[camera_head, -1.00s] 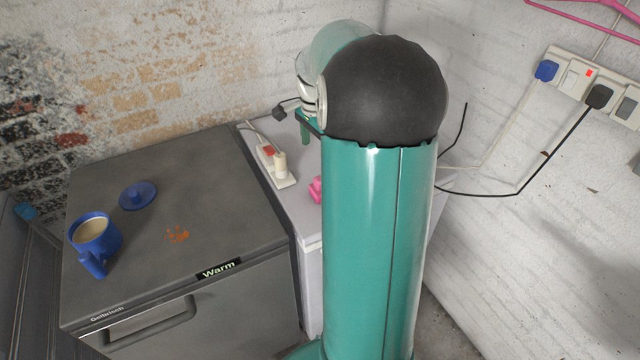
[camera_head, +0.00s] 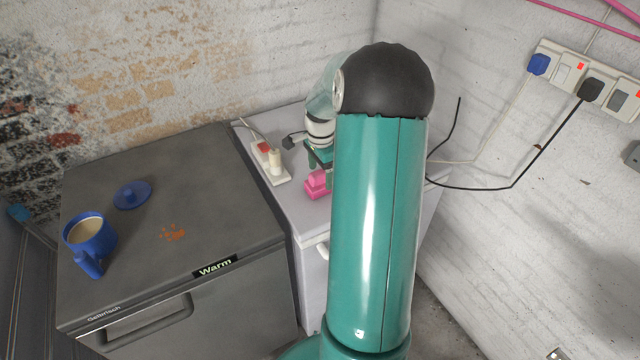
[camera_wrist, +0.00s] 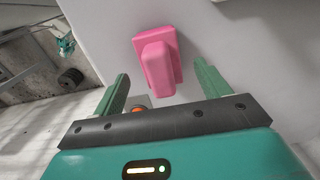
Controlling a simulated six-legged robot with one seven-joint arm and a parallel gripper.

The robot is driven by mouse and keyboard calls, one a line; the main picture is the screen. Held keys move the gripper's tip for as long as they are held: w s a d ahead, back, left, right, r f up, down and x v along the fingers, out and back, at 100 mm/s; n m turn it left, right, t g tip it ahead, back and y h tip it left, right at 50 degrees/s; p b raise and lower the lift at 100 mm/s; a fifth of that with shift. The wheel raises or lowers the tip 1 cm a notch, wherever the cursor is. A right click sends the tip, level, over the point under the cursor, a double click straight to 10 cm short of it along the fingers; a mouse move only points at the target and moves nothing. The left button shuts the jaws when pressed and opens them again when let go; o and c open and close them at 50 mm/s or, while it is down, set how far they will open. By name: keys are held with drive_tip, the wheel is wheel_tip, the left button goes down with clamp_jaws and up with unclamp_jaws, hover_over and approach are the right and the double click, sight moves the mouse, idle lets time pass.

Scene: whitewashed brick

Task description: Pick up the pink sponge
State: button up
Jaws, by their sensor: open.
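The pink sponge (camera_head: 316,184) lies on the light-coloured cabinet top (camera_head: 300,217), near a white power strip. In the wrist view the pink sponge (camera_wrist: 157,62) is ahead of the two green fingers and roughly centred between them. My gripper (camera_wrist: 160,84) is open and empty, with the fingers spread wider than the sponge. In the head view my gripper (camera_head: 318,165) is just above and behind the sponge. My own arm hides its right finger in part and much of the cabinet top.
A white power strip (camera_head: 270,163) with a red switch stands left of the sponge. A dark grey appliance (camera_head: 240,205) adjoins on the left, with a blue mug (camera_head: 90,238), a blue lid (camera_head: 133,194) and orange crumbs (camera_head: 173,233). Brick walls close the corner behind.

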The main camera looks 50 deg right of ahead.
sight(321, 172)
wheel_tip(321, 172, down, 4)
drive_tip(key=shift+r, duration=0.1)
drive_tip(key=c, duration=1.1)
drive_tip(key=shift+o, duration=0.2)
drive_tip(key=shift+r, duration=0.4)
wheel_tip(321, 172, up, 2)
drive_tip(key=shift+w+r, duration=0.1)
drive_tip(key=a+r, duration=0.1)
drive_tip(key=r, duration=0.1)
drive_tip(key=a+r, duration=0.1)
drive_tip(key=a, duration=0.1)
drive_tip(key=s+a+r, duration=0.1)
drive_tip(key=r, duration=0.1)
drive_tip(key=shift+s+a+r, duration=0.1)
drive_tip(key=shift+a+r, duration=0.15)
drive_tip(key=shift+r, duration=0.1)
drive_tip(key=s+a+r, duration=0.2)
drive_tip(key=a+r, duration=0.2)
drive_tip(key=a, duration=0.5)
drive_tip(key=shift+s+r, duration=0.15)
drive_tip(key=shift+s, duration=0.1)
